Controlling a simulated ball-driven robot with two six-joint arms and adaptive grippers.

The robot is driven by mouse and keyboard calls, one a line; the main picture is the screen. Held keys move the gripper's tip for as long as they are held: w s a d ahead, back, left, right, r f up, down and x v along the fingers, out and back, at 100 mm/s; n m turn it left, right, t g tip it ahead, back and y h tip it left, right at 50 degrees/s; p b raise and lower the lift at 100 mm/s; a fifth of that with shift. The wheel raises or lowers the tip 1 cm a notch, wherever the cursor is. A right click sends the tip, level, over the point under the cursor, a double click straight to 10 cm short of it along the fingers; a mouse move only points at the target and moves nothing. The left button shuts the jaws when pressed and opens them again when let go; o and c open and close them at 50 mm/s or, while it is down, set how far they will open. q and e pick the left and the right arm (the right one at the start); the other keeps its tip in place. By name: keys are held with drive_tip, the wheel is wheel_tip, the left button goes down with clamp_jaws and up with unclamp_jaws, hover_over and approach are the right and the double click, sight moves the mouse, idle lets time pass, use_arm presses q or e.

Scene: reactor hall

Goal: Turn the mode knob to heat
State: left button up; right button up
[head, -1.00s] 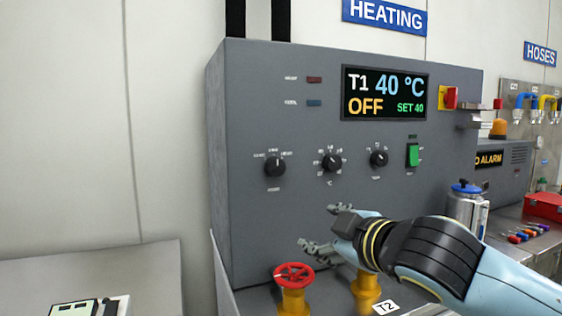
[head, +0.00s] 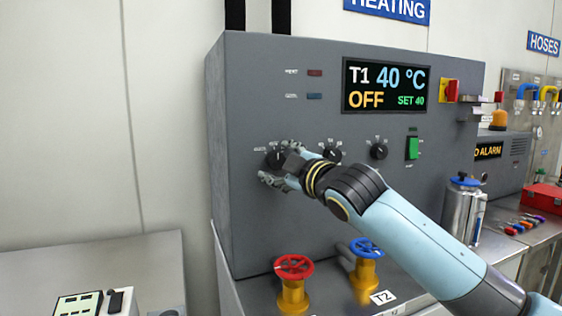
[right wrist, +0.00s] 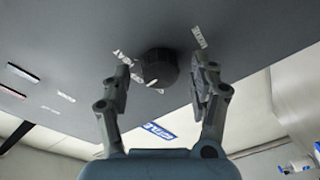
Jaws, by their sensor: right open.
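The mode knob (head: 276,158) is a black round knob at the left of the row on the grey heating panel (head: 240,120). My right gripper (head: 276,163) is in front of it and partly covers it in the head view. In the right wrist view the knob (right wrist: 159,67) sits between the tips of the two open fingers (right wrist: 158,85), with a gap on each side. The display (head: 386,90) reads T1 40 °C, OFF, SET 40. My left gripper is not in view.
Two more black knobs, the middle one (head: 332,153) and the right one (head: 379,150), are in the same row, beside a green switch (head: 412,148). A red valve wheel (head: 293,267) and a blue one (head: 366,249) stand below.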

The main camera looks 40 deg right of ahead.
drive_tip(key=c, duration=1.1)
drive_tip(key=shift+c, duration=0.2)
drive_tip(key=shift+m, duration=0.4)
drive_tip(key=shift+f+m, duration=0.1)
drive_tip(key=shift+m, duration=0.9)
drive_tip(key=shift+m+b, duration=0.4)
drive_tip(key=shift+m, duration=0.4)
drive_tip(key=m+h+b, duration=0.1)
drive_tip(key=m+b, duration=0.1)
drive_tip(key=m, duration=0.4)
drive_tip(key=shift+f+t+b, duration=0.1)
drive_tip(key=shift+t+b, duration=0.25)
drive_tip(key=shift+t, duration=0.05)
